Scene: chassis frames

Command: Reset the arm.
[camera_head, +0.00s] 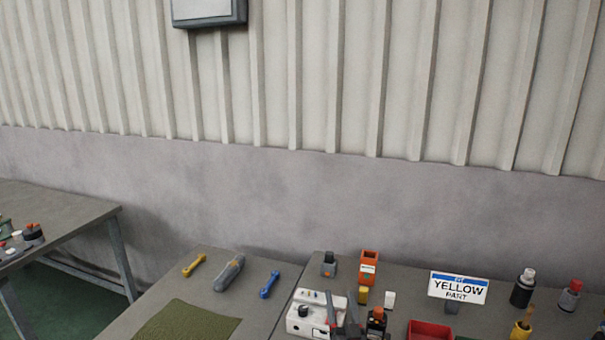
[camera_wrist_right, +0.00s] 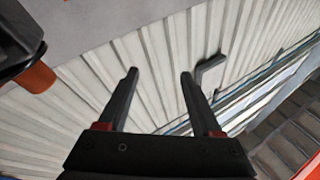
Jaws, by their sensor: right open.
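My right gripper (camera_head: 341,298) shows at the bottom of the head view, in front of the workbench (camera_head: 300,272). Its two dark fingers stand up with a gap between them. In the right wrist view, the right gripper (camera_wrist_right: 158,75) is open with nothing between its fingers. It faces the corrugated wall (camera_wrist_right: 165,40), seen tilted. My left gripper is not in the head view.
Tools and a green mat (camera_head: 188,322) lie left. Another table (camera_head: 60,203) stands far left.

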